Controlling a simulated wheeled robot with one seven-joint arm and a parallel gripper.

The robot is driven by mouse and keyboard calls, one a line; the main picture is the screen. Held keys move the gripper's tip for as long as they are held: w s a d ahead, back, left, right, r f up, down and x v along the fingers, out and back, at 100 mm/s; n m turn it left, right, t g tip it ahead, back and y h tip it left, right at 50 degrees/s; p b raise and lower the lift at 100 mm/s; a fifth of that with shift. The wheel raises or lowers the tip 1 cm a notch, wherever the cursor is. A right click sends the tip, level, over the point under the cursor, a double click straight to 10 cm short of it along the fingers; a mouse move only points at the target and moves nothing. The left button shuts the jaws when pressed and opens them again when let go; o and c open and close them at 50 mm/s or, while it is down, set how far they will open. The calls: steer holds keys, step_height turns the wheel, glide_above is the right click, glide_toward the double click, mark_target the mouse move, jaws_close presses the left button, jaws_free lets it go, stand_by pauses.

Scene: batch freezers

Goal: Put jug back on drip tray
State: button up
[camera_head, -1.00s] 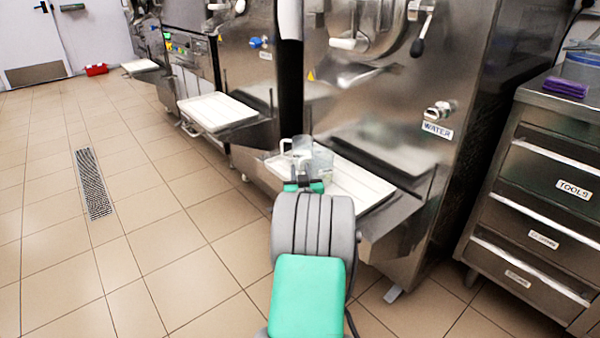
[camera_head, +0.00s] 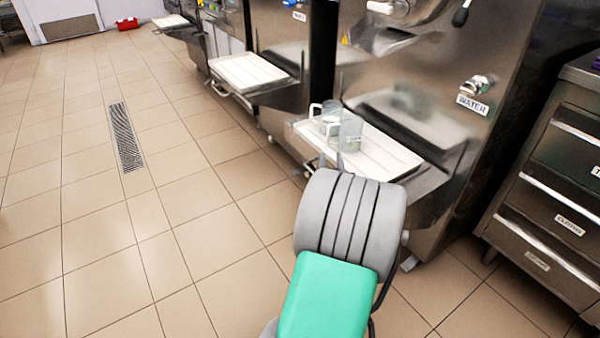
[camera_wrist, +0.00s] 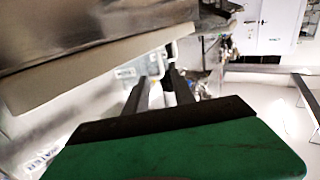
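A clear jug (camera_head: 331,114) with a pale handle on its left stands upright on the white drip tray (camera_head: 385,155) under the nearest machine. A second clear container (camera_head: 352,133) stands close in front of it, overlapping it in the head view. My gripper (camera_head: 331,161) is just in front of the tray's near edge, largely hidden by my own wrist. In the wrist view the two dark fingers of my gripper (camera_wrist: 157,77) are spread apart. A clear shape with a pale part (camera_wrist: 152,64) shows beyond the fingertips; I cannot tell if they touch it.
The steel machine has a tap labelled WATER (camera_head: 473,103). A drawer cabinet (camera_head: 560,190) stands at the right. Another machine with a white tray (camera_head: 247,72) is further left. The tiled floor with a drain grate (camera_head: 126,138) is open at the left.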

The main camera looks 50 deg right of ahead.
steer(key=w+a+f+n+y, duration=0.1)
steer(key=w+a+n+y, duration=0.2)
steer(key=w+a+y, duration=0.5)
steer(key=w+a+f+n+y, duration=0.2)
steer(key=w+a+n, duration=0.15)
steer(key=a, duration=0.95)
steer(key=s+a+f+n+g+y, duration=0.1)
steer(key=s+a+g+y, duration=0.15)
steer(key=a, duration=0.55)
steer(key=s+a+f+n+g+y, duration=0.1)
steer(key=s+a+g, duration=0.2)
steer(key=a, duration=0.5)
steer(key=s+a+g, duration=0.4)
steer(key=s+a, duration=0.3)
steer(key=s, duration=0.5)
steer(key=shift+r+n+g, duration=0.25)
steer(key=shift+n+g, duration=0.1)
